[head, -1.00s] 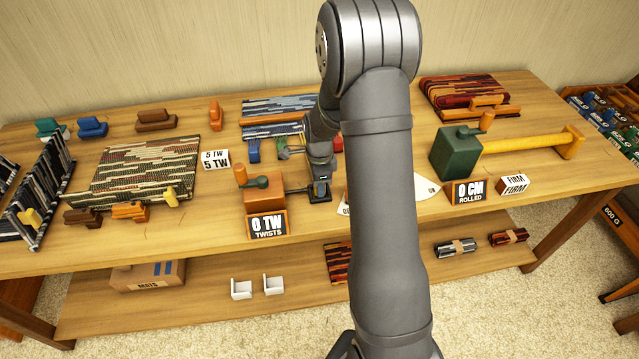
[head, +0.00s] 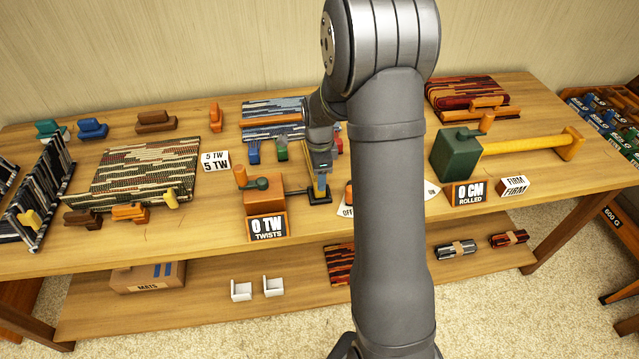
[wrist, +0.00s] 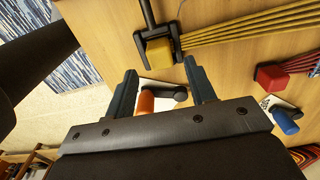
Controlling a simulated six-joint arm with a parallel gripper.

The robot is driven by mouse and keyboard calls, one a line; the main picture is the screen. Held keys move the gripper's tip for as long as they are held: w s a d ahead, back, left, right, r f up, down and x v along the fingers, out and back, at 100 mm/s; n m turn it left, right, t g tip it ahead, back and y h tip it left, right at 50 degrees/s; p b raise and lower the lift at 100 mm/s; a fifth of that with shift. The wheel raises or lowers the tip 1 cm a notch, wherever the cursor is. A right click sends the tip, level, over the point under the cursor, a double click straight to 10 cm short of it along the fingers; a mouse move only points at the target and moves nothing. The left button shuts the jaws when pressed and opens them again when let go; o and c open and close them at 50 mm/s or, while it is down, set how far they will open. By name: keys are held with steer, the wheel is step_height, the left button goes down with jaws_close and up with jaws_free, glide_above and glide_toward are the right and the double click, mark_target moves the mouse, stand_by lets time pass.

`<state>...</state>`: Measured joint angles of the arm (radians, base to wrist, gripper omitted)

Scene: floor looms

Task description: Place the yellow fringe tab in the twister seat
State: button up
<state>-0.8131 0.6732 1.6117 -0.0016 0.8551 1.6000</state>
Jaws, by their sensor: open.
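The yellow fringe tab (wrist: 159,50) sits within the black fork-like twister seat (wrist: 139,44) in the wrist view, with yellow cords (wrist: 250,30) running from it to the right.
A blue tab (head: 254,152), a green tab (head: 282,150) and a red tab (wrist: 271,77) hang from the striped mat (head: 272,112). An orange-handled lever (wrist: 147,102) lies beyond my fingers. The "0 TW" sign (head: 267,227) stands before the twister; a green roller box (head: 455,153) is right.

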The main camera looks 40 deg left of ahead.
step_height(320, 180, up, 7)
steer(key=shift+r, duration=0.15)
stand_by(0.4)
steer(key=shift+f, duration=4.2)
